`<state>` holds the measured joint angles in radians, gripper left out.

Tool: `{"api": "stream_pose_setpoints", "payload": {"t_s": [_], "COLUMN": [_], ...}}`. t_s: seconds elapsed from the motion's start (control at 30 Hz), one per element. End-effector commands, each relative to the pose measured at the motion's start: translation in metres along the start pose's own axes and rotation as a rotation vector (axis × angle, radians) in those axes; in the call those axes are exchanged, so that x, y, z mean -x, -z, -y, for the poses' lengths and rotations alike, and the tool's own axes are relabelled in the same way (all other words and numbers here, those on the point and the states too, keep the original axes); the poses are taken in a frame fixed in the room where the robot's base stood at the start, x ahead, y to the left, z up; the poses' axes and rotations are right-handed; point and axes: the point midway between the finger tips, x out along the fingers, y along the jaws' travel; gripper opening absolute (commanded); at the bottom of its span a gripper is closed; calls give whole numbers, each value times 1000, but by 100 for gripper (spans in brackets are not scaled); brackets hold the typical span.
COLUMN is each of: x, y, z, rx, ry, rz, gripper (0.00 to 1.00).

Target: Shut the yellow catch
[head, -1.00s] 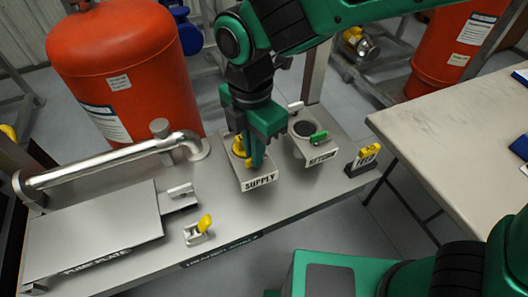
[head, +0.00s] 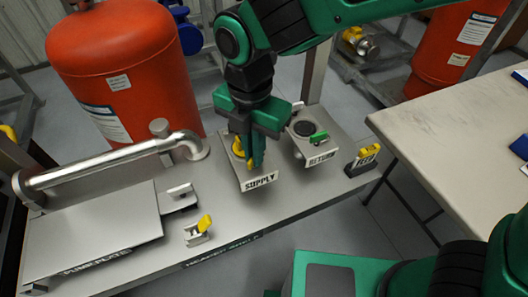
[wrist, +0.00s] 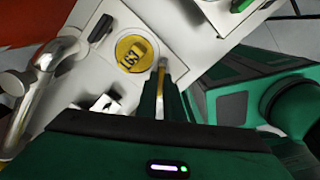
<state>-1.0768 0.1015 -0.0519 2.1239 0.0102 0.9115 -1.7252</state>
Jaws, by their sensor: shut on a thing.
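The SUPPLY block (head: 262,183) stands on the grey shelf, with a round yellow cap (head: 238,147) on top. My gripper (head: 252,165) points down over this block, its fingers close together around a slim yellow lever (wrist: 161,70). In the wrist view the lever shows between the fingers, beside the yellow cap (wrist: 135,52). The fingers hide most of the lever and its mount. The frames do not label either one as the catch.
The RETURN block (head: 320,152) with a green lever (head: 318,137) stands close to the right. A FEED stand (head: 362,162) with a yellow top is farther right. A metal pipe (head: 110,158) and red tank (head: 120,65) are left. A table (head: 450,120) stands right.

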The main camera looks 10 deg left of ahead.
Motion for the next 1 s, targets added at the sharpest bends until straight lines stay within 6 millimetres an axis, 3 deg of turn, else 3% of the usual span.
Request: {"api": "stream_pose_setpoints", "payload": {"t_s": [0.4, 0.77, 1.0], "x": [3, 3, 3], "y": [3, 4, 5], "z": [-5, -5, -4], "rx": [296, 334, 551], "ry": [-15, -15, -14], "rz": [2, 1, 2], "gripper": [0, 0, 0]}}
